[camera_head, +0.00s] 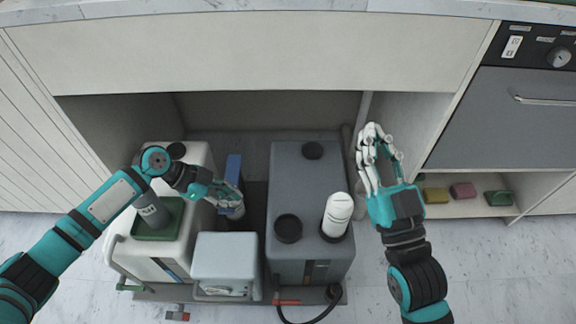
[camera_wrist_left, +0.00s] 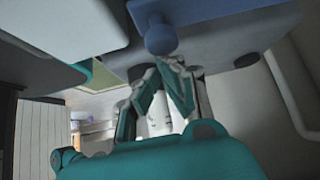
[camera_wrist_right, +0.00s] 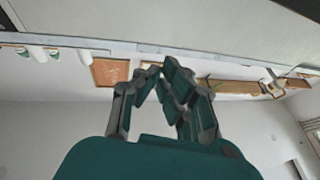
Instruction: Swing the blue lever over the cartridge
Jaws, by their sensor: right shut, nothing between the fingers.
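The blue lever (camera_head: 233,172) lies lengthwise between the white tank and the dark grey tank, its round knob (camera_head: 237,211) toward me. In the left wrist view the blue knob (camera_wrist_left: 160,40) shows just beyond my fingertips; I cannot tell whether they touch it. My left gripper (camera_head: 230,196) is beside the lever's near end, its fingers drawn together with nothing seen between them. A white rounded cylinder (camera_head: 338,213), perhaps the cartridge, stands in the dark grey tank. My right gripper (camera_head: 374,135) is shut and empty, raised right of that tank.
The white tank (camera_head: 195,155) holds a grey cylinder (camera_head: 153,211) in a green tray. A pale box (camera_head: 225,252) stands in front. The dark grey tank (camera_head: 310,185) has black caps. Cabinet walls enclose both sides. Coloured blocks (camera_head: 462,190) lie on a shelf at right.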

